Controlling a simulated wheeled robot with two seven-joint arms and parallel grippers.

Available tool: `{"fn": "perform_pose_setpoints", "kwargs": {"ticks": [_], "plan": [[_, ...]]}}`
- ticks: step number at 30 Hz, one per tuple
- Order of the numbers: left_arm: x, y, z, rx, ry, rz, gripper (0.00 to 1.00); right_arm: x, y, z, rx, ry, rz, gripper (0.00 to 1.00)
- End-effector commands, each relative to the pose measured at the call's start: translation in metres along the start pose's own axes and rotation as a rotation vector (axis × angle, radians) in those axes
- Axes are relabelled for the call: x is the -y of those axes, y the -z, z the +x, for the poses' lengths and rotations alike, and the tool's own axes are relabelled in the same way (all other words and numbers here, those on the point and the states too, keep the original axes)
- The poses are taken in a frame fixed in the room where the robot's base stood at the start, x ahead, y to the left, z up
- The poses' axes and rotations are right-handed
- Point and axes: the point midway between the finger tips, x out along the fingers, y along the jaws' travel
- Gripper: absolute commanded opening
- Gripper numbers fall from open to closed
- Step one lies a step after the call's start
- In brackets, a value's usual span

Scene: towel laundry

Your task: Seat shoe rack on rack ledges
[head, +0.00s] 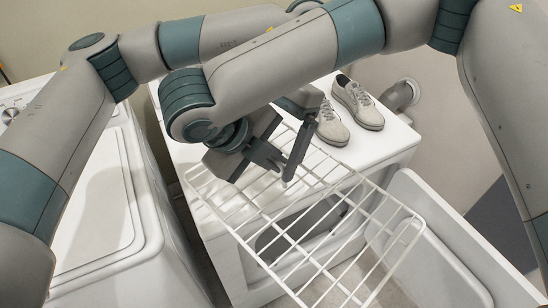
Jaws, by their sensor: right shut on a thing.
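The shoe rack (292,243) is a white wire grid. It slants from beside the white appliance top down to the lower right, with its near end in the air. My right gripper (285,178) is shut on the rack near its far side, at the appliance's front part. My left arm crosses behind the right forearm. Its gripper is mostly hidden there, and I cannot make out its jaws. I cannot pick out the rack ledges; whether the rack touches anything below is unclear.
A pair of light shoes (352,103) stands on the white appliance (392,154) behind the rack. Another white machine (95,215) is at the left, with a narrow gap between. An open white bin (440,235) stands at the right, partly under the rack.

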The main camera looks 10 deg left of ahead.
Motion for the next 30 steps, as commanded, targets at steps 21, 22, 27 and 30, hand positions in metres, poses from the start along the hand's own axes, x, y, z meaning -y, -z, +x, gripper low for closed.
{"fn": "perform_pose_setpoints", "kwargs": {"ticks": [21,22,27,30], "plan": [[0.000,0.000,0.000,0.002,0.000,0.000,1.00,0.002,0.000,-0.001,0.001,0.003,0.002,0.00],[0.000,0.000,-0.001,0.001,0.000,0.000,1.00,0.002,0.000,-0.001,0.000,0.003,0.001,0.00],[0.000,0.000,-0.009,0.000,0.002,-0.001,1.00,0.001,0.000,-0.001,0.000,0.002,0.001,0.00],[0.000,0.000,-0.019,0.000,0.002,-0.001,1.00,0.001,0.000,-0.001,0.000,0.002,0.001,0.00]]}}
